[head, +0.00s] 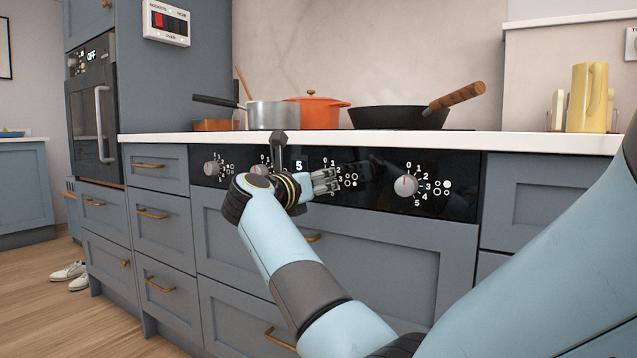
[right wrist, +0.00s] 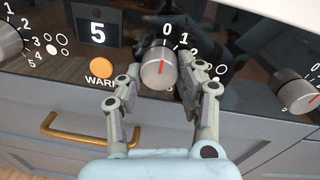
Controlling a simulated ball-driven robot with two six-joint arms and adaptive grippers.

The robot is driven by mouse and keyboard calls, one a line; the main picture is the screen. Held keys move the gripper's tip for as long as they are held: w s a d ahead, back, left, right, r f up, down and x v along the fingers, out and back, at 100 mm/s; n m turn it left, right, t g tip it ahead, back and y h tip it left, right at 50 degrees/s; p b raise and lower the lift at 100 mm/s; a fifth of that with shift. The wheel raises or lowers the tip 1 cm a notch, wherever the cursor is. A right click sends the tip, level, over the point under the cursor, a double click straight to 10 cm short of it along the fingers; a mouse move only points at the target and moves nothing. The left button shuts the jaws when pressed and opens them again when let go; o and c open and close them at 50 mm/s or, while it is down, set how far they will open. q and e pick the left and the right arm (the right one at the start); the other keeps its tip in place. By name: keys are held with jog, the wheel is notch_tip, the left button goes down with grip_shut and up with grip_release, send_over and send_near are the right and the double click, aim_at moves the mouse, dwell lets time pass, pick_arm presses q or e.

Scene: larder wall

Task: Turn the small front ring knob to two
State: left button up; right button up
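My right gripper (right wrist: 166,68) is open, with one finger on each side of a silver knob (right wrist: 160,69) on the black control panel. A gap shows between the right finger and the knob; whether the left finger touches it I cannot tell. The knob's red line points up, at about 0. In the head view my right gripper (head: 326,181) covers this knob. My left gripper is not in view.
Another knob (head: 405,185) is to the right, its red line near 0. More knobs (head: 211,169) are to the left. A display reading 5 (right wrist: 97,32) and an orange WARM button (right wrist: 101,68) sit left of the gripper. Pans (head: 395,118) stand above; drawers (head: 340,250) are below.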

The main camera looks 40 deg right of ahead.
jog(key=c, duration=0.4)
pick_arm(q)
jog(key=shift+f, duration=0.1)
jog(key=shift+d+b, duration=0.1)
jog(key=shift+b, duration=0.2)
pick_arm(e)
jog(key=shift+f+m, duration=0.15)
jog(key=shift+m, duration=0.15)
jog(key=m+b, duration=0.2)
jog(key=shift+w+f+m, duration=0.1)
jog(key=shift+f+m, duration=0.1)
jog(key=shift+m, duration=0.2)
jog(key=m+b, duration=0.6)
jog(key=shift+w+a+m+h, duration=0.1)
jog(key=shift+w+m+h, duration=0.05)
jog(key=shift+m+h, duration=0.2)
jog(key=shift+r+m+b, duration=0.2)
jog(key=shift+m+b, duration=0.4)
jog(key=shift+m, duration=0.15)
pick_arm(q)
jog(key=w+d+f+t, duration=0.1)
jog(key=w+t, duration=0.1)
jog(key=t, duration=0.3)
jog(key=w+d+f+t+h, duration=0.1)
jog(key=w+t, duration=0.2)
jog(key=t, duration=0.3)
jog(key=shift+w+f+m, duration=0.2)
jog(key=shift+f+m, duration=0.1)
pick_arm(e)
jog(key=shift+m, duration=0.3)
